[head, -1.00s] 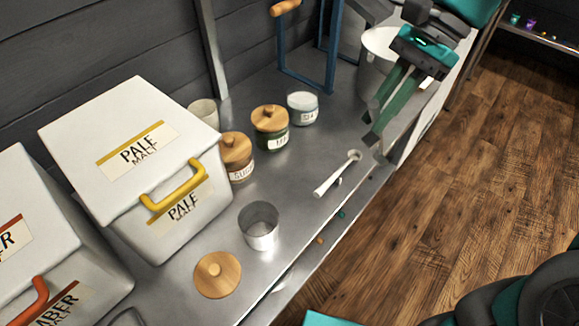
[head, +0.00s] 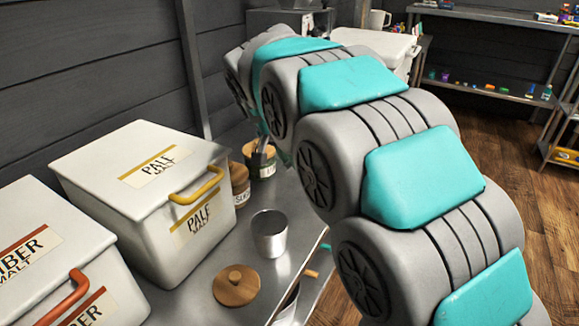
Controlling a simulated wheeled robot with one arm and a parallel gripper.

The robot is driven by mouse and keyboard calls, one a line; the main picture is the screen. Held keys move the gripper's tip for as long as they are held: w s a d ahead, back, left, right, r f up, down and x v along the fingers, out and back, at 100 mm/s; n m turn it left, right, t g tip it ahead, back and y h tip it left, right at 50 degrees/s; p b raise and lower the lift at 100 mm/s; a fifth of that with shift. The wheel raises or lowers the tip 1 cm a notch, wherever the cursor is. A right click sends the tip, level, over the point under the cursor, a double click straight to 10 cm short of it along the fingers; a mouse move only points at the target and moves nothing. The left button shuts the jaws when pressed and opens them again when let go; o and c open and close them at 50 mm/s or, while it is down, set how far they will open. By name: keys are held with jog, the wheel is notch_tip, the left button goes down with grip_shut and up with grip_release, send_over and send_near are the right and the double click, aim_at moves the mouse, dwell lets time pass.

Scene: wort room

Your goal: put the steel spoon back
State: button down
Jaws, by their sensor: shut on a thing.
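My gripper (head: 270,145) shows only in small part in the head view, behind my own arm, close by the green-labelled jar with a wooden lid (head: 259,168). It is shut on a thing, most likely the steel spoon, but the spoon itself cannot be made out. The stretch of counter where a pale long-handled spoon lay is covered by my arm. An open steel canister (head: 270,236) stands upright on the steel counter (head: 208,297). A round wooden lid with a knob (head: 239,287) lies beside it.
A white pale malt bin (head: 130,215) and an amber malt bin (head: 40,270) line the left. A wooden-lidded jar (head: 238,187) stands beside the pale malt bin. Shelves with small items (head: 480,90) are at the back right. Wooden floor (head: 525,190) is open at right.

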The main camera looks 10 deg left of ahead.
jog(key=shift+w+a, duration=0.1)
jog(key=shift+a, duration=0.05)
jog(key=shift+f+b, duration=0.7)
jog(key=shift+f, duration=2.55)
jog(key=c, duration=0.8)
grip_release()
jog(key=shift+r, duration=0.1)
